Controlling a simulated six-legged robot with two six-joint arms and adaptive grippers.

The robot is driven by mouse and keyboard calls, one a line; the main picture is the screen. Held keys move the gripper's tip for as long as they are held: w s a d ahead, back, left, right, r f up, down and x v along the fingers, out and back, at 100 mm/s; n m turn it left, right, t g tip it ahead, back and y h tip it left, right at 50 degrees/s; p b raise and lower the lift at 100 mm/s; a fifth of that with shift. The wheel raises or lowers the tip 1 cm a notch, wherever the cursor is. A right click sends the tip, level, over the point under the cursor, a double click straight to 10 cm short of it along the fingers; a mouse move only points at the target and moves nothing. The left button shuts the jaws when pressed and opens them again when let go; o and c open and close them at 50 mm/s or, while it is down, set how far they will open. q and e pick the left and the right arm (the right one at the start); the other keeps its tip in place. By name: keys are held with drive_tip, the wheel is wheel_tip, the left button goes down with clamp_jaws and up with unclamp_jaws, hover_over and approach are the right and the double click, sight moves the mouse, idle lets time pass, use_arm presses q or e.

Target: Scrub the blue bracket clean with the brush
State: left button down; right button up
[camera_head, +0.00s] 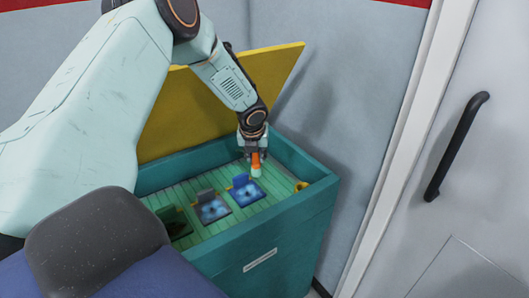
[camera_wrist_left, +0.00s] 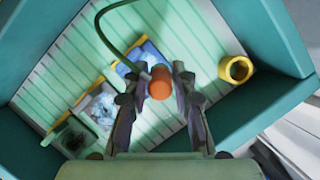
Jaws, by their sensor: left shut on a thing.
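The blue bracket (camera_head: 245,191) sits on the slatted floor inside the teal box, the rightmost of the brackets in the head view. In the left wrist view the blue bracket (camera_wrist_left: 148,54) is partly hidden behind the brush, with pale patches on its plate. My left gripper (camera_head: 256,154) points down into the box and is shut on the brush (camera_head: 256,164), which has an orange handle and a pale lower end. The orange top of the brush shows between the fingers in the wrist view (camera_wrist_left: 160,83). The brush is over or just beside the bracket; contact cannot be told.
A grey bracket (camera_head: 212,208) and a dark green bracket (camera_head: 174,224) stand left of the blue one. A yellow ring-shaped holder (camera_head: 301,186) is near the right wall. The teal box (camera_head: 270,262) has high walls, and its yellow lid (camera_head: 190,110) stands open behind.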

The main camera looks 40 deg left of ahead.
sight(255, 164)
use_arm(q)
drive_tip(key=shift+a+f+m, duration=0.1)
drive_tip(key=shift+m, duration=0.4)
drive_tip(key=shift+w+a+f, duration=0.1)
drive_tip(key=shift+w+f, duration=0.1)
drive_tip(key=shift+f, duration=0.1)
drive_tip(key=shift+f+h, duration=0.2)
drive_tip(key=shift+h, duration=0.1)
drive_tip(key=shift+s+f+b, duration=0.15)
drive_tip(key=shift+f+b, duration=0.35)
drive_tip(key=shift+b, duration=0.45)
wheel_tip(255, 164, down, 2)
drive_tip(key=b, duration=0.2)
drive_tip(key=shift+f+b, duration=0.2)
drive_tip(key=shift+b, duration=0.2)
drive_tip(key=shift+f+b, duration=0.5)
drive_tip(key=shift+f, duration=0.05)
drive_tip(key=shift+r, duration=0.1)
drive_tip(key=shift+r, duration=0.1)
